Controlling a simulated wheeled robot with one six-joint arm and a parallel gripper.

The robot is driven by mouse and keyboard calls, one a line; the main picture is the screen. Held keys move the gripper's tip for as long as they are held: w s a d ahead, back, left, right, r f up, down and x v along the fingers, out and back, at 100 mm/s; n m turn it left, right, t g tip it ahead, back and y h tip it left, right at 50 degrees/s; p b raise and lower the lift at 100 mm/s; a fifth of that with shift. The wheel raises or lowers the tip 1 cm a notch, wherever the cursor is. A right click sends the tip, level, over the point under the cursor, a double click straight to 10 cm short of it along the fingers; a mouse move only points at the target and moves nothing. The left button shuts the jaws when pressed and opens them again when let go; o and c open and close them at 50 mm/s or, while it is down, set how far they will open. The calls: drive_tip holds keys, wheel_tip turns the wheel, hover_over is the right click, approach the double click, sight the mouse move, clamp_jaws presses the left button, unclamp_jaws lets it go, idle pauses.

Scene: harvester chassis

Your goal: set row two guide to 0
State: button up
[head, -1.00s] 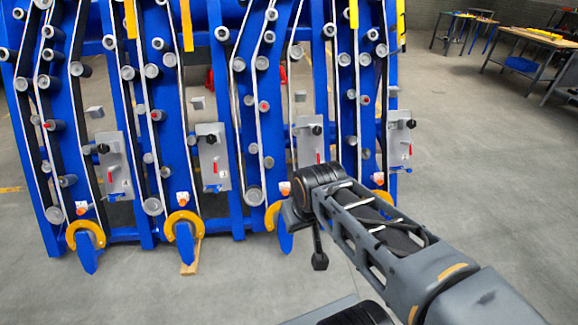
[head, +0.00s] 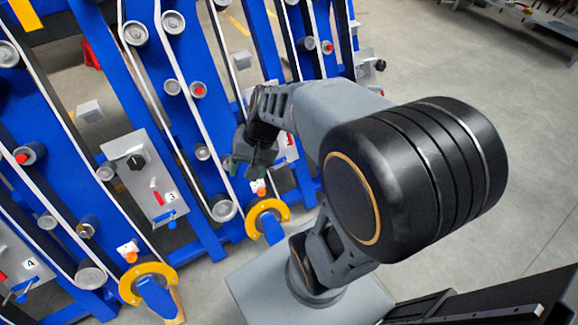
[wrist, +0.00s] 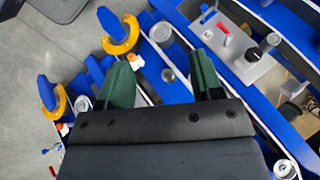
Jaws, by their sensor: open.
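My gripper (head: 252,168) is open and empty in front of the blue chassis. In the wrist view, its two green fingers (wrist: 163,80) stand apart. In the head view, the second grey panel from the right (head: 289,150) is mostly hidden behind my gripper and arm. Its number and any guide setting cannot be read. The wrist view shows a grey panel (wrist: 236,68) beyond the right finger, with a black knob (wrist: 273,40), a red lever (wrist: 224,34) and a blue-handled lever (wrist: 208,15). Its row number is not readable there. My fingers are apart from these controls.
The panel marked 3 (head: 143,172) and the panel marked 4 (head: 15,262) are to the left. Another panel (head: 366,68) is at the far right. Blue rails, rollers and yellow-rimmed blue wheels (head: 150,290) crowd the front.

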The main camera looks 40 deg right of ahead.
drive_tip(key=w+d+f+m+t+y+b, duration=0.1)
drive_tip(key=w+f+m+y+b, duration=0.45)
drive_tip(key=f, duration=0.65)
drive_tip(key=m+t+h+b, duration=1.2)
drive_tip(key=m+t+b, duration=0.45)
drive_tip(key=m, duration=0.95)
approach(293, 167)
drive_tip(key=shift+y, duration=0.25)
drive_tip(key=w, duration=0.4)
drive_tip(key=w+b, duration=0.1)
drive_tip(key=w, duration=0.3)
drive_tip(key=w+d, duration=0.1)
drive_tip(key=w, duration=0.3)
drive_tip(key=shift+w+b, duration=0.3)
drive_tip(key=shift+b, duration=0.1)
drive_tip(key=shift+c, duration=0.2)
clamp_jaws()
